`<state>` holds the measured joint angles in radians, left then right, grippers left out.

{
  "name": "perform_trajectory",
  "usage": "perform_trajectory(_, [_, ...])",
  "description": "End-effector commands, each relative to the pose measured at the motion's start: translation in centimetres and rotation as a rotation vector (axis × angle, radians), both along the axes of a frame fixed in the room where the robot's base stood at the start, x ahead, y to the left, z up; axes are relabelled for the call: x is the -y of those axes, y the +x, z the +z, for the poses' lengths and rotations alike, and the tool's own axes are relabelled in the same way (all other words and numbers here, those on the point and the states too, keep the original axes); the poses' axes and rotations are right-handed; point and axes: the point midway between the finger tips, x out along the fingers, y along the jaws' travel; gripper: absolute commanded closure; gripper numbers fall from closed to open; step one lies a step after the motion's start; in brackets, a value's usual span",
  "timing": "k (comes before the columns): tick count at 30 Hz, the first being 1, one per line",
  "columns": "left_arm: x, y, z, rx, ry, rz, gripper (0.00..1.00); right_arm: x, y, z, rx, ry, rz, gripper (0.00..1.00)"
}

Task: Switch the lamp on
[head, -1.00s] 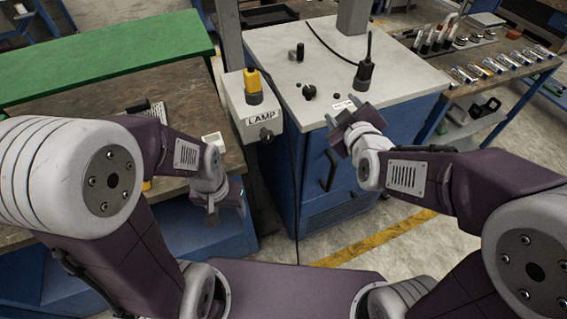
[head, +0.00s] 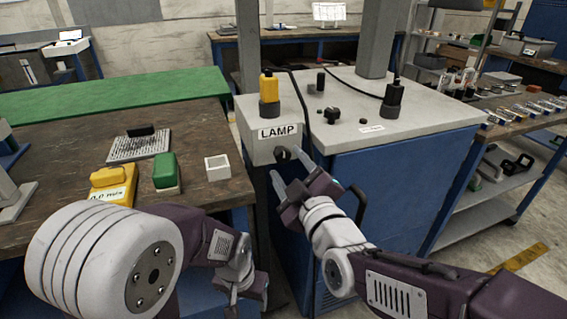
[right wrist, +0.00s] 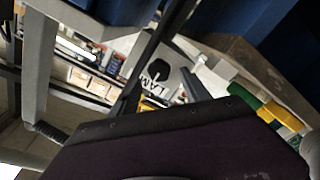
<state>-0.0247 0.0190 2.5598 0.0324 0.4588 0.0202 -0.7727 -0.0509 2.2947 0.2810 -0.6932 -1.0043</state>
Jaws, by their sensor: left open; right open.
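The lamp box (head: 262,151) is a light grey box with a LAMP label on the near left side of the blue cabinet. A dark knob (head: 283,154) sits on its front below the label. My right gripper (head: 288,164) is open at the knob, with one fingertip to its left and below and one to its right. I cannot tell whether they touch it. In the right wrist view the LAMP label (right wrist: 160,82) shows between the fingers. My left gripper (head: 243,294) is open and empty, low at the front of the wooden bench.
A yellow-topped plug (head: 268,90) stands on the lamp box. A black plug (head: 392,99) and its cable are on the cabinet top (head: 420,118). The wooden bench (head: 60,215) at left holds yellow (head: 113,183) and green (head: 166,171) items and a white box (head: 217,167).

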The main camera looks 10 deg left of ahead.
Motion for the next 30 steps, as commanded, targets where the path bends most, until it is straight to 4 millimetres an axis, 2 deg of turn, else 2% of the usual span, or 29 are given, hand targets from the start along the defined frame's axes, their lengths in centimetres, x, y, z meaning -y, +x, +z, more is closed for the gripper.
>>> perform_trajectory(3, [0.0, 0.0, -0.6, 0.000, 0.000, 0.000, 0.42, -1.2, 1.8, -0.2, -0.002, 0.000, -0.001, 0.45])
perform_trajectory(6, [0.0, 0.0, -0.7, 0.000, 0.000, 0.000, 0.42, -1.8, 2.8, -0.1, -0.001, 0.000, -0.001, 0.45])
perform_trajectory(15, [0.0, 0.0, -0.7, 0.000, 0.000, 0.000, 0.42, -2.1, 3.2, 0.0, -0.001, 0.000, -0.001, 0.45])
perform_trajectory(16, [0.0, 0.0, -0.7, 0.000, 0.000, 0.000, 0.42, -2.1, 3.2, 0.0, -0.001, 0.000, -0.001, 0.48])
perform_trajectory(21, [0.0, 0.0, -0.7, 0.000, 0.000, 0.000, 0.42, -2.1, 3.2, 0.0, -0.001, 0.000, -0.001, 0.95])
perform_trajectory(22, [0.0, 0.0, -0.7, 0.000, 0.000, 0.000, 0.42, -2.1, 3.2, 0.0, -0.001, 0.000, -0.001, 1.00])
perform_trajectory(30, [0.0, 0.0, -0.8, 0.000, 0.000, 0.000, 0.42, -2.1, 3.2, -0.1, -0.015, 0.021, -0.001, 1.00])
